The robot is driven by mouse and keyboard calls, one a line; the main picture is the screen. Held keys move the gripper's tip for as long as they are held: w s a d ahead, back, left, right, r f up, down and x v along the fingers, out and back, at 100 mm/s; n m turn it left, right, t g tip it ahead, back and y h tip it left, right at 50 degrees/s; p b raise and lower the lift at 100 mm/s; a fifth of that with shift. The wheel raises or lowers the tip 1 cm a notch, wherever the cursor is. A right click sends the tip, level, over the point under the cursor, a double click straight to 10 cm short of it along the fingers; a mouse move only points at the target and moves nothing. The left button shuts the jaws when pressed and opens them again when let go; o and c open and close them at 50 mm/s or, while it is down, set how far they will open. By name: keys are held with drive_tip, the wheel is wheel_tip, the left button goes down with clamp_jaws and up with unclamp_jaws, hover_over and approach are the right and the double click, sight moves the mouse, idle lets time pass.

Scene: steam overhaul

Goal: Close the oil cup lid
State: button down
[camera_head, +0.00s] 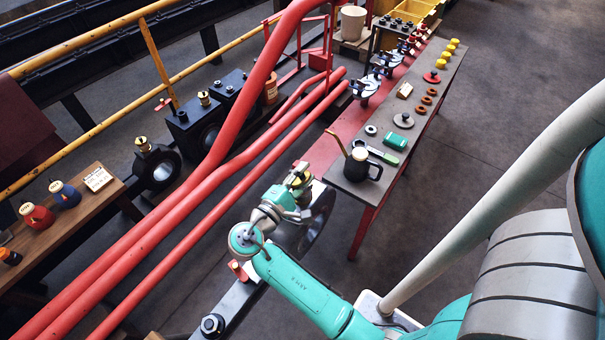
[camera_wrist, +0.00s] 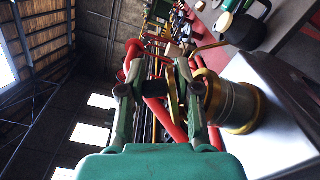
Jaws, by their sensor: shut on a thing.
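The brass oil cup (camera_wrist: 232,103) stands out from a pale metal block at the right in the wrist view. Its lid (camera_wrist: 172,98) is a thin yellow disc seen edge-on beside the cup's mouth, swung away from it. My gripper (camera_wrist: 160,72) has its green fingers on either side of the lid, which lies close to the right finger. In the head view my gripper (camera_head: 298,186) is at the brass cup above the dark wheel, and it hides much of the cup. The exact finger contact is hard to see.
Red pipes (camera_head: 190,195) run along the left. A wooden table (camera_head: 90,215) with red and blue cans is farther left.

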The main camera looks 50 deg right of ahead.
drive_tip(key=shift+f+m, duration=0.1)
drive_tip(key=shift+m, duration=0.2)
idle(1.4)
drive_tip(key=c, duration=1)
unclamp_jaws()
drive_tip(key=shift+o, duration=0.2)
